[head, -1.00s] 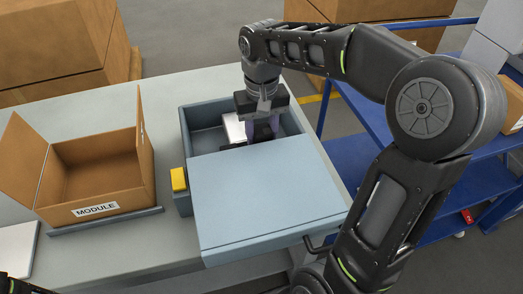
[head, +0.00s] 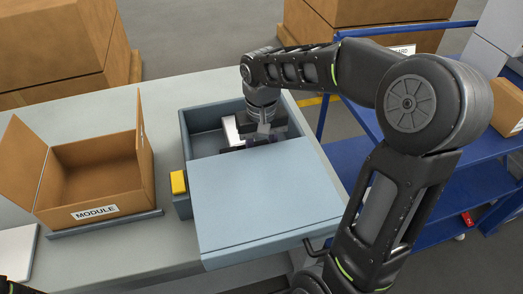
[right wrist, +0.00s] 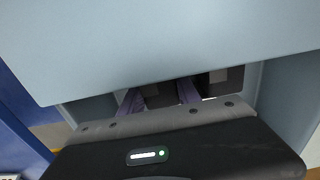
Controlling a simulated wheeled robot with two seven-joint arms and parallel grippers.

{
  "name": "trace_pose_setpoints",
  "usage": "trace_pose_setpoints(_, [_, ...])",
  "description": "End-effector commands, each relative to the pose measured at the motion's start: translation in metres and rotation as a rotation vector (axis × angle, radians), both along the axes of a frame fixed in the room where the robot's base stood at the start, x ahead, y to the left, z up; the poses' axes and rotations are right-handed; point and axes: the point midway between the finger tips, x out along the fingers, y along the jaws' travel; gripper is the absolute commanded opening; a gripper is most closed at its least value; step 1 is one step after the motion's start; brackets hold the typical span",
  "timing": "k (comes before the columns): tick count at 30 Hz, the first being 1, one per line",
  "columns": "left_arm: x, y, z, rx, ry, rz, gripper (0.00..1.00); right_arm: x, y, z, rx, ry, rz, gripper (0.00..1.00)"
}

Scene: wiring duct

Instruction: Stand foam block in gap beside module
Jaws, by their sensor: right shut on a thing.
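My right gripper (head: 264,138) reaches down into the open back part of a blue-grey bin (head: 186,128). In the right wrist view its two purple fingers (right wrist: 160,92) are shut on a dark block (right wrist: 160,101), which I take to be the foam block. The bin's cover hides part of the fingers and block. A pale, partly dark item (head: 231,130), probably the module, lies in the bin just left of the gripper; it also shows in the right wrist view (right wrist: 219,76). I cannot tell whether block and module touch. My left gripper is not seen.
A flat blue-grey cover (head: 262,195) spans the front of the bin. A yellow block (head: 178,181) sits at the bin's left side. An open cardboard box labelled MODULE (head: 97,175) stands left on the table. A blue cart (head: 350,155) is at right.

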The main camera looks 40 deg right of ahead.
Motion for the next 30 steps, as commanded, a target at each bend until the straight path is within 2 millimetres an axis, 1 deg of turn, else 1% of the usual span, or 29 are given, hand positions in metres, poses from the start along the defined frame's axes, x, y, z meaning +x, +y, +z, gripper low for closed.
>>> trace_pose_setpoints(4, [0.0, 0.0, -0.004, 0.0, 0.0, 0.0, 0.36, 0.0, 0.0, -0.005, 0.0, 0.0, 0.0, 0.02])
trace_pose_setpoints(5, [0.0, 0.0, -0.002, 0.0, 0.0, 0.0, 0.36, 0.0, 0.0, -0.003, 0.0, 0.0, 0.0, 0.41])
trace_pose_setpoints(12, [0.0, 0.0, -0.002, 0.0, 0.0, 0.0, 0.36, 0.0, 0.0, -0.003, 0.0, 0.0, 0.001, 0.61])
trace_pose_setpoints(19, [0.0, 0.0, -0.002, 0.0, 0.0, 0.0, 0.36, 0.0, 0.0, -0.002, 0.0, 0.0, 0.001, 0.61])
trace_pose_setpoints(23, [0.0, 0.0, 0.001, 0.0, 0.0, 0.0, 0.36, 0.0, 0.0, 0.003, 0.0, -0.001, 0.0, 0.61])
trace_pose_setpoints(26, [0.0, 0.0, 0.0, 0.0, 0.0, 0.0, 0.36, 0.001, 0.0, 0.011, -0.001, -0.002, 0.0, 0.61])
trace_pose_setpoints(29, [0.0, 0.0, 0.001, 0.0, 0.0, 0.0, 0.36, 0.001, 0.0, 0.027, -0.001, -0.004, 0.001, 0.61])
trace_pose_setpoints(30, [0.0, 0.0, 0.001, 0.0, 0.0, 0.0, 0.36, 0.001, 0.0, 0.035, -0.002, -0.005, 0.001, 0.61])
